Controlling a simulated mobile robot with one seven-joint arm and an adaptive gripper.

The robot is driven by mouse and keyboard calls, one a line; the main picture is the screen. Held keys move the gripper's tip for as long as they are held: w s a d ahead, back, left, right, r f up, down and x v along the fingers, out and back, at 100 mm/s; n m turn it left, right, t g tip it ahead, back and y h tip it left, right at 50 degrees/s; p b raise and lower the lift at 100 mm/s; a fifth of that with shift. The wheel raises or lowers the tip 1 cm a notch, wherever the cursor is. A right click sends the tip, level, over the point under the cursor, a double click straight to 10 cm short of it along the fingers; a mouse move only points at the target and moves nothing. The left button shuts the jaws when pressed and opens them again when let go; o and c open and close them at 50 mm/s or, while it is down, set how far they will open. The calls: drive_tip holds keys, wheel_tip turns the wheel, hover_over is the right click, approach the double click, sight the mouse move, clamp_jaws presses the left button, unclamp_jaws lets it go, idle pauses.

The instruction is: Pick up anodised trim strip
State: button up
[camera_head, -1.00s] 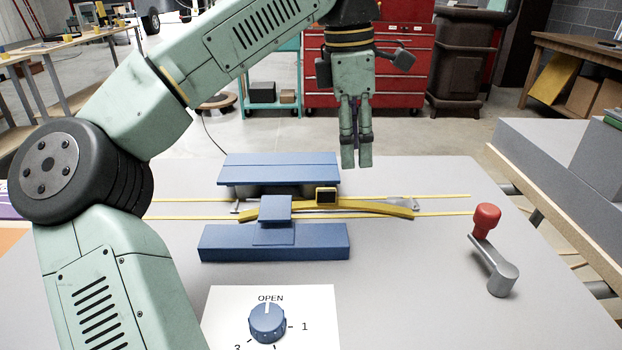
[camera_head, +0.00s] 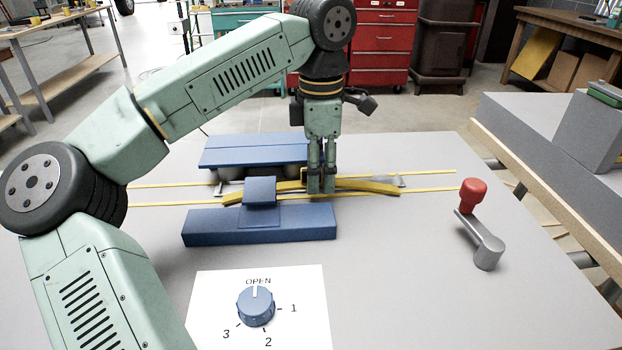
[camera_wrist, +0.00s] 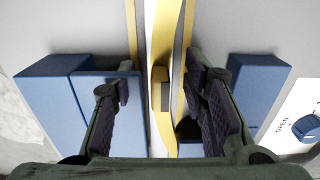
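The anodised trim strip looks to be the gold, slightly bowed strip (camera_head: 370,187) lying lengthwise across the blue clamp fixture, between its front block (camera_head: 295,225) and rear block (camera_head: 255,153). My gripper (camera_head: 322,188) points straight down at the strip, right of the small blue clamp pad (camera_head: 259,191). In the wrist view the strip (camera_wrist: 176,45) runs between my two spread fingers (camera_wrist: 163,80), with a visible gap on each side. A small yellow block with a dark face (camera_wrist: 160,90) sits at the strip between the fingers; in the head view my fingers mostly hide it.
Thin yellow lines (camera_head: 430,190) run along the grey bench on both sides of the strip. A dial (camera_head: 256,306) marked OPEN, 1, 2, 3 is in front. A crank with a red knob (camera_head: 473,191) stands at right. The bench between fixture and crank is clear.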

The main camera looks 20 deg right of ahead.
drive_tip(key=shift+f, duration=0.1)
clamp_jaws()
idle(0.5)
